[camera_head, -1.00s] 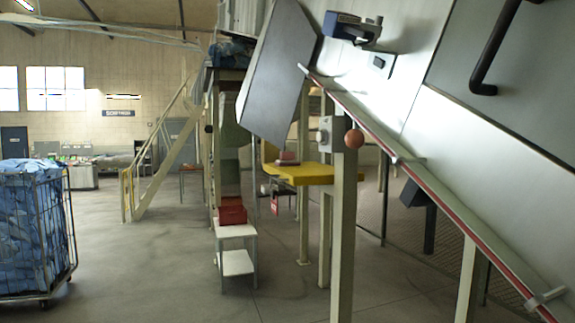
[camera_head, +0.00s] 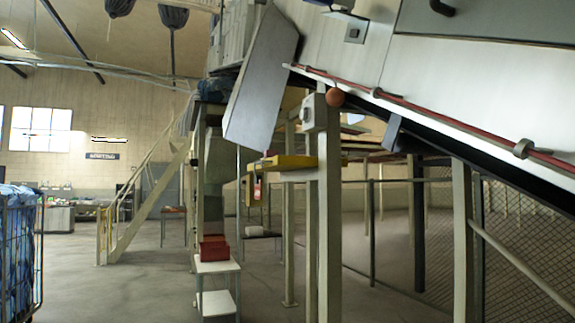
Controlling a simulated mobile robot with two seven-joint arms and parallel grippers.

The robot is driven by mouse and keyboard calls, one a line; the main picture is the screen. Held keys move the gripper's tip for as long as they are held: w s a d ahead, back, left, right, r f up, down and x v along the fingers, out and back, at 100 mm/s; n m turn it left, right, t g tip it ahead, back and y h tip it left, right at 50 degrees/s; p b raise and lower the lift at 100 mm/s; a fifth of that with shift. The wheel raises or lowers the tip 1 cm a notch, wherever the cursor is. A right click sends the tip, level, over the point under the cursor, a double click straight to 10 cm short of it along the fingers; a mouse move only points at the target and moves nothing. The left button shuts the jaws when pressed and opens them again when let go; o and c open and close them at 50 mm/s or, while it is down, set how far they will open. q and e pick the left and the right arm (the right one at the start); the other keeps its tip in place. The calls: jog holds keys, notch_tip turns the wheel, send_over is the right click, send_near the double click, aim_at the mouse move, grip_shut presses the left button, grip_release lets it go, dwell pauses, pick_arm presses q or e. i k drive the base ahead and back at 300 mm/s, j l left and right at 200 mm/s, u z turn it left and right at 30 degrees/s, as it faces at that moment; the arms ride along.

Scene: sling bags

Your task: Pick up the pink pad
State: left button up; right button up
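No clear pink pad shows at this moment. A small reddish thing (camera_head: 270,153) just shows over the top of the yellow shelf (camera_head: 292,162), which I see nearly edge-on. I cannot tell whether it is the pink pad. A red box (camera_head: 213,248) stands on a small white stand (camera_head: 217,268) below and to the left of the shelf. Neither of my grippers is in view.
A caged cart with blue bags (camera_head: 18,245) stands at the left edge. A pale post (camera_head: 329,215) rises ahead under the sloping conveyor (camera_head: 450,120). A mesh fence (camera_head: 520,225) is at the right. The floor (camera_head: 140,285) between cart and stand is clear.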

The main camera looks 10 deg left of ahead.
aim_at(268, 153)
jog(key=i+j+z, duration=0.2)
jog(key=j+z, duration=0.25)
jog(key=i+j+z, duration=0.15)
jog(key=z, duration=0.3)
jog(key=j+z, duration=0.65)
jog(key=j, duration=0.9)
jog(key=j+z, duration=0.25)
jog(key=j, duration=0.9)
